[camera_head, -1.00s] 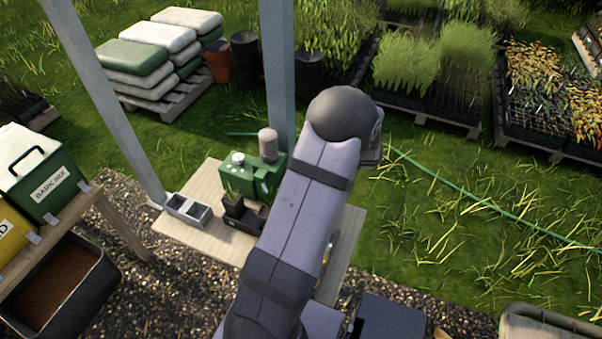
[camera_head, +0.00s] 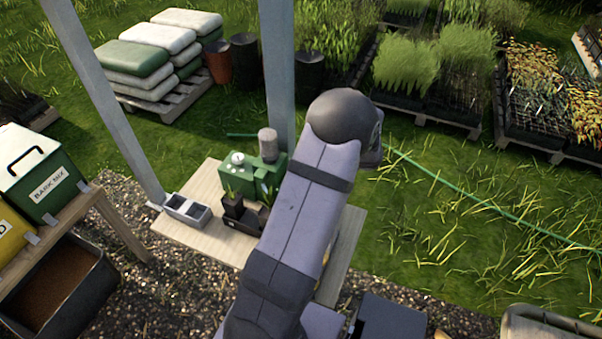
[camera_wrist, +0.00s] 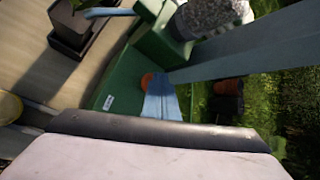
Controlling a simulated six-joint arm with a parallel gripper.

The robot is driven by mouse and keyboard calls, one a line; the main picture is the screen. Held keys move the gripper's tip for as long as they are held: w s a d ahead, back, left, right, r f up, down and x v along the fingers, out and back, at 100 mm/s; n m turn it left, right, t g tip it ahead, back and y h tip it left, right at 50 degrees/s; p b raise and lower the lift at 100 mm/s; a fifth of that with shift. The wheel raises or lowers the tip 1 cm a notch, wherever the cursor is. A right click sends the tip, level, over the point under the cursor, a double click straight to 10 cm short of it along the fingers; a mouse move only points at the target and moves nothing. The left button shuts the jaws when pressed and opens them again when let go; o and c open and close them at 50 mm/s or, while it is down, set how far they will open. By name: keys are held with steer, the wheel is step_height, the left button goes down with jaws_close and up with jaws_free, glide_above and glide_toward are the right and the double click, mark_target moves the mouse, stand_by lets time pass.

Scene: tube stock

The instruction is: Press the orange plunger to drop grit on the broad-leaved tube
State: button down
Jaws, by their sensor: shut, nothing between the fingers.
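The green dispenser (camera_head: 236,183) stands on the wooden table, with a grit-filled hopper (camera_head: 268,143) on top. In the wrist view its green body (camera_wrist: 116,88) shows beside the speckled grit (camera_wrist: 212,14). The orange plunger (camera_wrist: 147,80) is partly covered by my gripper (camera_wrist: 158,80). My fingers are shut and empty, their tips right at the plunger; I cannot tell whether they touch it. Dark square tubes (camera_head: 233,207) stand in a black tray in front of the dispenser. Leaves (camera_head: 267,193) show beside my arm, which hides part of the tray and my gripper in the head view.
A grey two-part container (camera_head: 187,209) sits at the table's left end. A post (camera_head: 278,75) rises close behind the dispenser and crosses the wrist view. The green bark mix bin (camera_head: 42,182) stands left on another bench.

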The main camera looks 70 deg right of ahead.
steer(key=shift+f+b, duration=0.4)
steer(key=shift+f, duration=0.1)
steer(key=shift+r, duration=0.1)
stand_by(0.6)
steer(key=shift+r+p, duration=0.85)
steer(key=shift+r, duration=0.3)
steer(key=shift+r, duration=0.1)
steer(key=shift+r+p, duration=1.65)
steer(key=shift+r, duration=0.75)
